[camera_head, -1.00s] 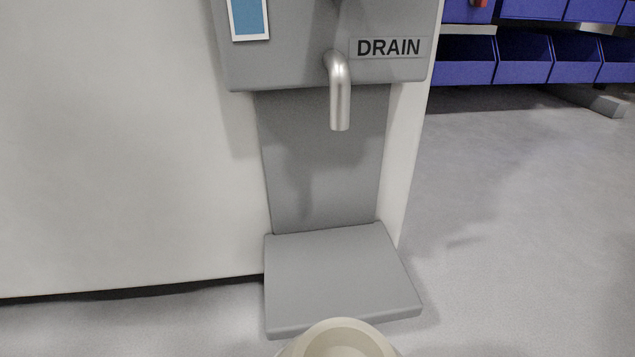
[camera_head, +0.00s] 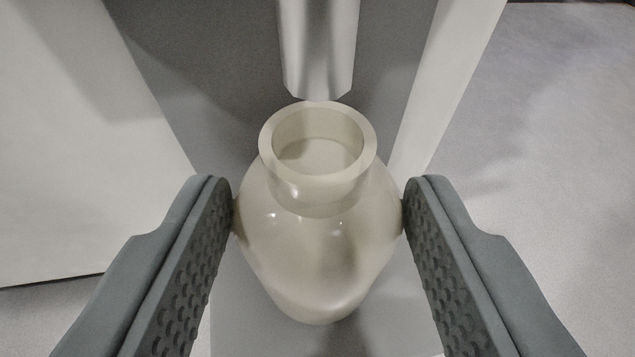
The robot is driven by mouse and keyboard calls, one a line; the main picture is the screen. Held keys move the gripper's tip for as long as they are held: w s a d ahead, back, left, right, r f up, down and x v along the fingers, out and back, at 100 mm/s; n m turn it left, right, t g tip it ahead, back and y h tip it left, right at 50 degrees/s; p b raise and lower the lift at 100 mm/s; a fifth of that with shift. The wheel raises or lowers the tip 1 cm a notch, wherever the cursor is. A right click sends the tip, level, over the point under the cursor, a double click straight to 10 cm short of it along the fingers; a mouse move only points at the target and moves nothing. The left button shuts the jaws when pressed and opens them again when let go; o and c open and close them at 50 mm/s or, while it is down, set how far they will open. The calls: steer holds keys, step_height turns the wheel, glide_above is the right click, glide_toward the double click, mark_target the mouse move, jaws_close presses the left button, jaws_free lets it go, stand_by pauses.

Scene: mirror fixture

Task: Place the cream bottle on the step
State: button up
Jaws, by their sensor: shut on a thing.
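The cream bottle (camera_head: 320,255) is round-bellied with a wide open mouth, and it looks upright in the middle of the view. My gripper (camera_head: 318,215) is shut on it, with one grey textured finger against each side of its belly. The grey step (camera_head: 235,320) lies below and behind the bottle, which hides most of it. I cannot tell whether the bottle's base touches the step.
The metal drain spout (camera_head: 318,45) hangs just beyond and above the bottle's mouth. A grey back panel (camera_head: 215,75) and white fixture walls (camera_head: 75,150) stand behind. Open floor (camera_head: 560,150) shows on the right.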

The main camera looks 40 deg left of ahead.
steer(key=shift+f, duration=0.35)
steer(key=shift+f, duration=0.15)
steer(key=o, duration=1)
steer(key=shift+c, duration=0.2)
steer(key=shift+s+d+r, duration=0.15)
steer(key=shift+r, duration=0.05)
steer(key=v, duration=1.1)
steer(key=shift+s+d, duration=0.2)
steer(key=shift+s, duration=0.1)
steer(key=shift+r, duration=0.15)
